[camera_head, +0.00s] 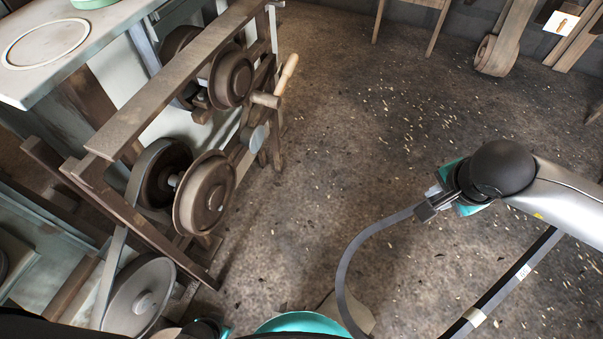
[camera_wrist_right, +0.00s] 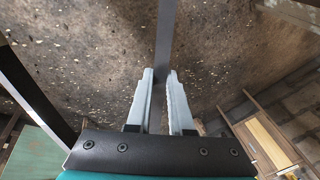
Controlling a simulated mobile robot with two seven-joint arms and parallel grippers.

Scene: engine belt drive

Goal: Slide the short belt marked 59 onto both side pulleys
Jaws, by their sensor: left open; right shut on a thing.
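My right gripper (camera_head: 425,210) is shut on a dark flat belt (camera_head: 350,262), well to the right of the engine frame. In the right wrist view the belt (camera_wrist_right: 165,35) runs up from between the fingertips (camera_wrist_right: 160,78). Two brown side pulleys, an upper one (camera_head: 231,77) and a lower one (camera_head: 204,193), face right on the frame, with no belt seen around them. My left gripper (camera_head: 218,330) shows only partly at the bottom edge, open and below the lower pulley.
A wooden and metal frame (camera_head: 150,95) bears the pulleys. A large grey wheel (camera_head: 140,297) with another belt stands at lower left. A pale table (camera_head: 60,50) is at upper left. Speckled floor (camera_head: 330,120) lies open between frame and right arm.

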